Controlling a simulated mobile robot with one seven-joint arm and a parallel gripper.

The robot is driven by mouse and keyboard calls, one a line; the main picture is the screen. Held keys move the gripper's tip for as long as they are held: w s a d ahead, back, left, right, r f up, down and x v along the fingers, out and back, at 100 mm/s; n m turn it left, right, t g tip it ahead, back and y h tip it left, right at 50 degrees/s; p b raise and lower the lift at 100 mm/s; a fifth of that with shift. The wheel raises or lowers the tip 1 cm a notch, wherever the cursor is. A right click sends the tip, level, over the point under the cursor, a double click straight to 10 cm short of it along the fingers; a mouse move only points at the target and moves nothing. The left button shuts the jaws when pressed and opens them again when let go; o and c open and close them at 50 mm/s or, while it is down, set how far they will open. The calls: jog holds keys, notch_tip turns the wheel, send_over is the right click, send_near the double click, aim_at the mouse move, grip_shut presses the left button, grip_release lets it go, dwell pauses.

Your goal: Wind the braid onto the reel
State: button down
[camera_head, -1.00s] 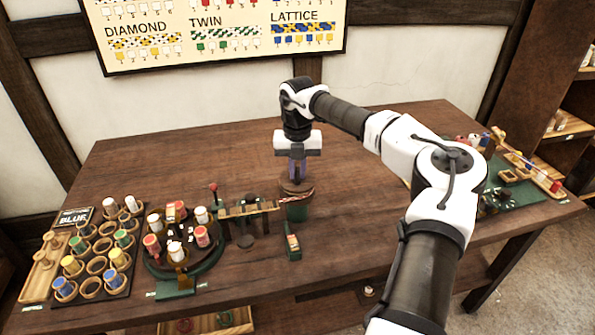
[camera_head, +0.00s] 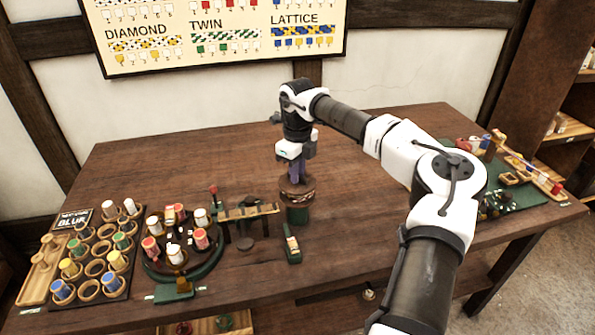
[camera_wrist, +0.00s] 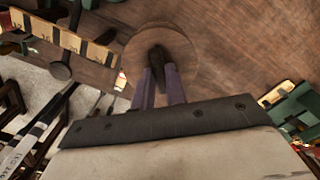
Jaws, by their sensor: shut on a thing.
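The reel (camera_head: 298,212) stands near the table's middle, with a round brown top above a green base. A light and reddish band, apparently the braid (camera_head: 298,197), lies around it under the top. My gripper (camera_head: 297,178) is over the reel, pointing down. In the wrist view, its purple fingers (camera_wrist: 158,82) are shut on a dark knob (camera_wrist: 157,58) standing on the round wooden top (camera_wrist: 190,45). The measuring rail (camera_head: 250,212) lies left of the reel and shows no clear braid on it. The braid's ends cannot be made out.
A round braiding stand (camera_head: 185,265) with red and white bobbins is left of the rail. A bobbin rack (camera_head: 110,285) stands farther left. A small green block-like tool (camera_head: 292,246) sits in front of the reel. A green board (camera_head: 510,200) with items is at right. The back of the table is clear.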

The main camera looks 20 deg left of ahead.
jog(key=n, duration=0.6)
jog(key=shift+r+n, duration=0.1)
jog(key=shift+n, duration=0.3)
dwell(0.4)
jog(key=c, duration=1.4)
grip_release()
jog(key=shift+c, duration=0.2)
notch_tip(320, 180, up, 14)
jog(key=b, duration=0.2)
